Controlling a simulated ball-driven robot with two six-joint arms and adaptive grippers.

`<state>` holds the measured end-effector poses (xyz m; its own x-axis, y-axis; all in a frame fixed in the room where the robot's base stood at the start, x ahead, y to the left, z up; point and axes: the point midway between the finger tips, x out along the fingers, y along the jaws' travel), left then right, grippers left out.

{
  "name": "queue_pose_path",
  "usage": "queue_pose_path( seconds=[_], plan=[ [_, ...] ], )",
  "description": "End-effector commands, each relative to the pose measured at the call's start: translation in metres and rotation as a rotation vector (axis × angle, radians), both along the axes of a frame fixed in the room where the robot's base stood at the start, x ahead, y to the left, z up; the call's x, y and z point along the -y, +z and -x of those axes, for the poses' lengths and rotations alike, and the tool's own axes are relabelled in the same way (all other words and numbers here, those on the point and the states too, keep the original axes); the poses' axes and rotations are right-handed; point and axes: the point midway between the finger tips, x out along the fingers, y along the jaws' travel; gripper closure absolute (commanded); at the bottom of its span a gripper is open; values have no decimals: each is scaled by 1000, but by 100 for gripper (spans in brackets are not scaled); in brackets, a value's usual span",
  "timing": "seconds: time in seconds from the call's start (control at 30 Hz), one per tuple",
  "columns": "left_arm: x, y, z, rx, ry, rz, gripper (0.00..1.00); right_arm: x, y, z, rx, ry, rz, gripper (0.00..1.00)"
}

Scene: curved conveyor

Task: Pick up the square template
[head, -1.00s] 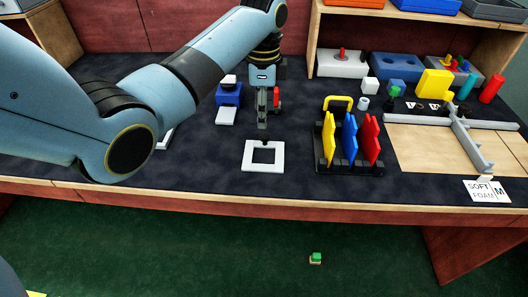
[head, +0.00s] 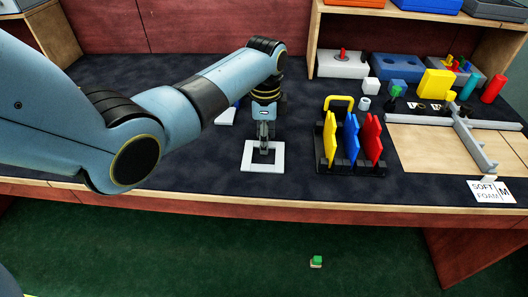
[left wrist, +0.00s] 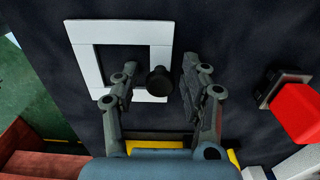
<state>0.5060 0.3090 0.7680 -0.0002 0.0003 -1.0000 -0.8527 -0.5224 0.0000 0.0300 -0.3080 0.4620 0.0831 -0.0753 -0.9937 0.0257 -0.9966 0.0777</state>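The square template (head: 262,168) is a white square frame lying flat on the dark mat near the table's front edge. It also shows in the left wrist view (left wrist: 119,32), with a dark round knob (left wrist: 159,80) at one side of it. My left gripper (head: 264,151) points down over the template's far side. In the left wrist view, its two fingers (left wrist: 159,72) are apart, one on each side of the knob, with gaps visible. Whether the fingertips are level with the knob I cannot tell. My right gripper is not in view.
A black rack (head: 350,169) with yellow, blue and red plates stands to the right of the template. A wooden board (head: 420,150) with grey bars lies further right. The mat in front of the template is clear.

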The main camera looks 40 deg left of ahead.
Motion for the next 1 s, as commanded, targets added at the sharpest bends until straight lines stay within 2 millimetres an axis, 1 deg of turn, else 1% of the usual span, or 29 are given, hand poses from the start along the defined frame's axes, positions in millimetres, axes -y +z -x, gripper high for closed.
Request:
queue_pose_path(
  seconds=[0.03, 0.3, 0.57, 0.67, 0.77, 1.0],
  plan=[
    [0, 0, 0, 0, 0, 0, 64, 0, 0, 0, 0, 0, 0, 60],
    [0, 0, 0, 0, 0, 0, 99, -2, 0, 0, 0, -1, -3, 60],
    [0, 0, 0, 0, 0, 0, 100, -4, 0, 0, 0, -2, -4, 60],
    [0, 5, 0, 1, 0, 0, 100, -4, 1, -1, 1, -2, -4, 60],
    [0, 19, -1, 3, 0, -1, 100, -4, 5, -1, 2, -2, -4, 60],
    [0, 70, -1, 4, 1, 0, 100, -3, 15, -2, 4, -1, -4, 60]
  ],
)
